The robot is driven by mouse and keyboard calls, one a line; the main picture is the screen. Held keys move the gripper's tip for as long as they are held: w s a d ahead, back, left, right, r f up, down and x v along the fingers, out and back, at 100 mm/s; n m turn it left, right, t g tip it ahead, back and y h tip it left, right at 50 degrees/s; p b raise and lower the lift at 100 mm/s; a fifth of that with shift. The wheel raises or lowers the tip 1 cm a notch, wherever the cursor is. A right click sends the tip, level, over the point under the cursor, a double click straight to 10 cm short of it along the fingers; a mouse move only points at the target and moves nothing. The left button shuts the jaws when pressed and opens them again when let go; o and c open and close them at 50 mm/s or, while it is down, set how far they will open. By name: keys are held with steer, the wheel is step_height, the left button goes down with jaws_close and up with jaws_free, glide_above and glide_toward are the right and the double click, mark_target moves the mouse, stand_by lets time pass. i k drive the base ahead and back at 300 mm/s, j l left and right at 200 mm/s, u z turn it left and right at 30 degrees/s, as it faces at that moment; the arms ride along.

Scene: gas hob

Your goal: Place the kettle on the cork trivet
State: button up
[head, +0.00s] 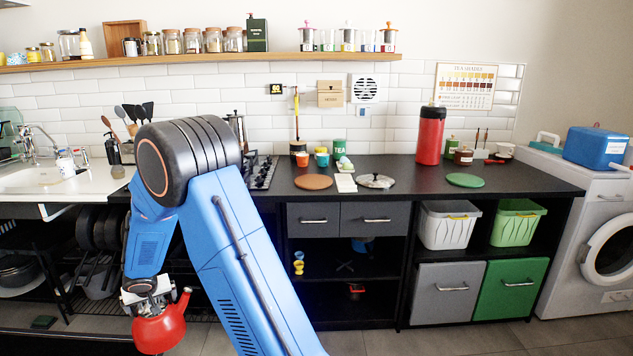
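The red kettle (163,331) hangs under my gripper (150,297) at the lower left of the head view, in front of the counter and clear of it. Its spout points up to the right. My gripper is at the top of the kettle, seemingly shut on its handle; the fingers and handle are mostly hidden. The cork trivet (313,182), a flat brown disc, lies bare on the dark worktop, right of the hob and well away from the kettle.
My blue arm hides most of the hob (262,172). Near the trivet stand small cups (321,158), a card (345,183) and a glass lid (375,181). A green round mat (465,180) and tall red flask (430,136) are further right.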

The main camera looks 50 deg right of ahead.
mark_target(318, 179)
steer(key=k+z, duration=0.1)
steer(key=z, duration=0.75)
